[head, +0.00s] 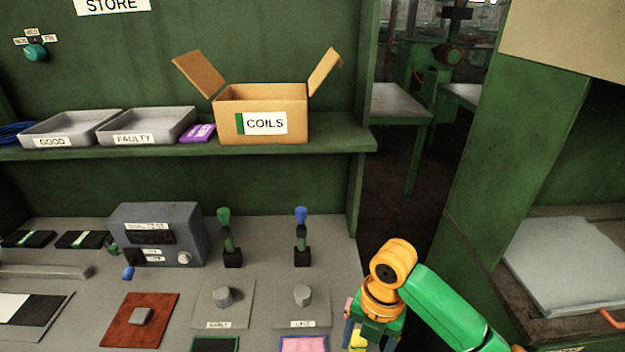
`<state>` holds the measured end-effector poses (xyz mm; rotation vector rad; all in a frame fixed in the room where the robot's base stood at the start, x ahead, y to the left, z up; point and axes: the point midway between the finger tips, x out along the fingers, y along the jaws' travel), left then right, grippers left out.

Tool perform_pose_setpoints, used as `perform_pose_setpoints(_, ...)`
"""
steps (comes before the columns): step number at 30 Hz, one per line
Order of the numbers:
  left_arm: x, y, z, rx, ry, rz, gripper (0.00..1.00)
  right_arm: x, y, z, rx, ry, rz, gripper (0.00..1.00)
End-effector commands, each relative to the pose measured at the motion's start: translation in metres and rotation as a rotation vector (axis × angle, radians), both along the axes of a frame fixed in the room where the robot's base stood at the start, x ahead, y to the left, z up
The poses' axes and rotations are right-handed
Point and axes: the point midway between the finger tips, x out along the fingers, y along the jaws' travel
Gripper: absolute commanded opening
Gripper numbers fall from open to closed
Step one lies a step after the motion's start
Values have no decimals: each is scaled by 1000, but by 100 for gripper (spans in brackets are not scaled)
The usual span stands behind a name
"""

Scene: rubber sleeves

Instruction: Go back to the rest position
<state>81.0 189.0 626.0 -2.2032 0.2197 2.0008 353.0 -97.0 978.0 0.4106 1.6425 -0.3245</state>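My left gripper is not in view. A green-topped piece (224,217) and a blue-topped piece (301,216) stand upright on dark bases at the bench's back, apart from my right gripper.
A grey tester box (160,232) stands on the bench, left of a row of small plates with grey knobs. The shelf above holds an open COILS box (262,113), a GOOD tray (62,129) and a FAULTY tray (150,126). A green cabinet (520,150) stands right, beyond a gap.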

Motion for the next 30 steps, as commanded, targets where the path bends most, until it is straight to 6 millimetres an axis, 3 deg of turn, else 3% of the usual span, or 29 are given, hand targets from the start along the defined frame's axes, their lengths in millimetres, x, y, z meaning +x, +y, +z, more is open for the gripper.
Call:
perform_pose_setpoints(8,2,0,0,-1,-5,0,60,-18,21,-27,70,-9,-274,74)
perform_pose_setpoints(17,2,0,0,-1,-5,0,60,-49,38,-59,200,18,-922,74)
perform_pose_setpoints(23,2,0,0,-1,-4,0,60,-71,21,-73,258,50,-1490,74)
perform_pose_setpoints(30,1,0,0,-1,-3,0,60,-104,-29,-82,268,29,-2126,74)
